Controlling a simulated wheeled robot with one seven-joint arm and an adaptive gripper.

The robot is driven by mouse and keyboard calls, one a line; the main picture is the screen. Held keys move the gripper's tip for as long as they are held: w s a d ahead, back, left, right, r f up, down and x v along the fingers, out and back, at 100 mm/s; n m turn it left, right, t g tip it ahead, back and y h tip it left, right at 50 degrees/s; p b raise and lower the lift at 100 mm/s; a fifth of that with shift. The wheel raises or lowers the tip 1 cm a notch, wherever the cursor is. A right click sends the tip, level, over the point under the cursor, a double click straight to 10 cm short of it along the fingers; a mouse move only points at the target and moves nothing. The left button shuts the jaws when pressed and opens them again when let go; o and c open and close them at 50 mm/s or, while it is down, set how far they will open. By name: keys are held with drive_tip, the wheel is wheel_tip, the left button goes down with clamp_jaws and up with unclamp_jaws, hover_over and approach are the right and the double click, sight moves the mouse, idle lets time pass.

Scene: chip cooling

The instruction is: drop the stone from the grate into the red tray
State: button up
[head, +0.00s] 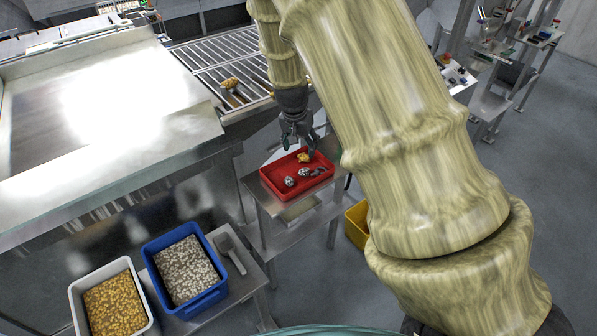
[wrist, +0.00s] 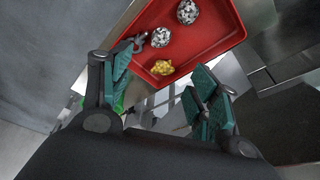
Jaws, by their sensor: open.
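The red tray (head: 268,186) stands on a small metal table. In it lie a yellow stone (head: 304,157), two grey speckled stones (head: 290,181) and a small dark grey piece (head: 318,172). The wrist view shows the tray (wrist: 205,45), the yellow stone (wrist: 162,68) near the tray's edge, two speckled stones (wrist: 160,37) and the dark piece (wrist: 139,42). My gripper (head: 300,146) is above the tray's back part, close to the yellow stone. Its fingers (wrist: 162,95) are apart with nothing between them. The grate (head: 205,60) is behind, with a yellow-brown lump (head: 229,83) on it.
A steel counter (head: 110,90) fills the left. A white bin (head: 75,302) of yellow pieces and a blue bin (head: 150,245) of grey pieces stand at the front left, beside a metal scoop (head: 232,250). A yellow bin (head: 355,225) is low, right of the tray.

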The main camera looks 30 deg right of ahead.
drive_tip(key=v, duration=0.7)
idle(0.4)
